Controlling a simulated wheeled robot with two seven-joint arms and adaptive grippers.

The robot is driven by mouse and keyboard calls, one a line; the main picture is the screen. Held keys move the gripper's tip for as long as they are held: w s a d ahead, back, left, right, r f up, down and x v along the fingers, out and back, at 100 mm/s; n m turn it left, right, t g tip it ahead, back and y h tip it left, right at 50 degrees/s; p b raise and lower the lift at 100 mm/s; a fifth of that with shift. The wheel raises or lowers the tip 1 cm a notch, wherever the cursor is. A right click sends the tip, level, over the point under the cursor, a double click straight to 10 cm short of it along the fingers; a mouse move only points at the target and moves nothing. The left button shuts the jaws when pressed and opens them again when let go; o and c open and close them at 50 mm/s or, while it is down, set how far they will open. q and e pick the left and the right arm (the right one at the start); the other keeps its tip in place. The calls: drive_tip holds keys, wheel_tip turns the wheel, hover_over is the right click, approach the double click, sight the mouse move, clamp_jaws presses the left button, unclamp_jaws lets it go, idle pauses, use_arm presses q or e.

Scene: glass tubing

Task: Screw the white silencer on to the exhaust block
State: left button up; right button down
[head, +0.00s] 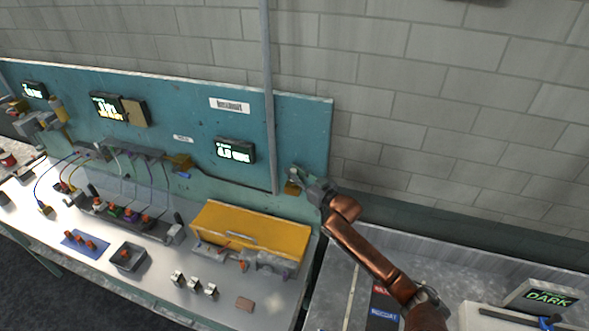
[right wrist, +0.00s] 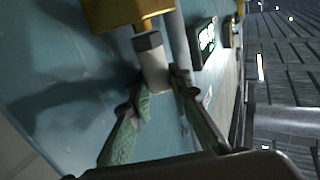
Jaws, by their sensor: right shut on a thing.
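The white silencer (right wrist: 155,72), a short pale cylinder with a grey hex collar, is between the fingertips of my right gripper (right wrist: 160,88). My right gripper is shut on it. The brass-coloured exhaust block (right wrist: 115,12) is right above the collar in the right wrist view, with a short brass stub facing it. The collar appears to meet the stub, but I cannot tell how far it is threaded. In the head view my right gripper (head: 303,182) is at the right end of the teal panel, beside the block (head: 291,188), and the silencer is not clear. My left gripper is not seen.
The teal panel (head: 300,120) stands behind the bench, with a vertical grey pipe (head: 269,100) close left of the block. A yellow case (head: 250,230) and several small fittings stand on the bench below. A grey side table (head: 335,285) is at the right.

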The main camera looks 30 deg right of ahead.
drive_tip(key=shift+a+r+m+t+h+p, duration=0.1)
drive_tip(key=shift+r+m+t+h+p, duration=0.1)
drive_tip(key=shift+m+h+p, duration=0.55)
drive_tip(key=shift+r+m+t+h+p, duration=0.15)
drive_tip(key=shift+m+h+p, duration=0.2)
drive_tip(key=shift+h+p, duration=0.75)
drive_tip(key=shift+m+h+p, duration=0.65)
drive_tip(key=shift+m+h, duration=0.05)
drive_tip(key=shift+h, duration=0.35)
drive_tip(key=shift+f, duration=0.1)
drive_tip(key=c, duration=2)
unclamp_jaws()
drive_tip(key=shift+c, duration=0.2)
drive_tip(key=shift+o, duration=1.4)
drive_tip(key=shift+f, duration=0.2)
